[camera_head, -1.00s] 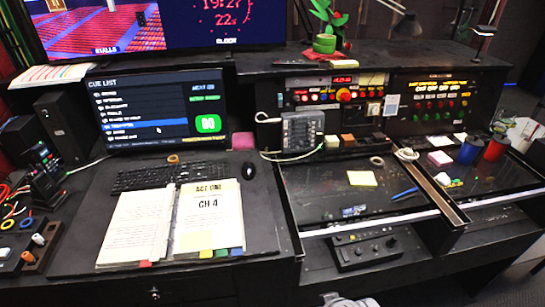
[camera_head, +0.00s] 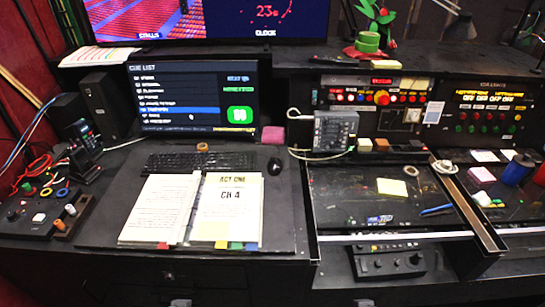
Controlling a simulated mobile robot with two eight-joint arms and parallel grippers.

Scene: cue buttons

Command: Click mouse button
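The black computer mouse (camera_head: 275,166) lies on the dark desk mat (camera_head: 282,205), just right of the black keyboard (camera_head: 200,161). The cue list monitor (camera_head: 190,97) stands behind them, with a blue highlighted row, a small cursor and a green box. Small grey tips at the bottom edge seem to be my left gripper (camera_head: 180,302) and my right gripper (camera_head: 363,302). Both are well in front of the mouse, apart from it. Only a sliver of each shows, so their opening is hidden.
An open script binder (camera_head: 228,208) lies in front of the keyboard. A pink block (camera_head: 273,134) sits behind the mouse. A grey box with a cable (camera_head: 335,132) stands to the right. The mat right of the binder is clear.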

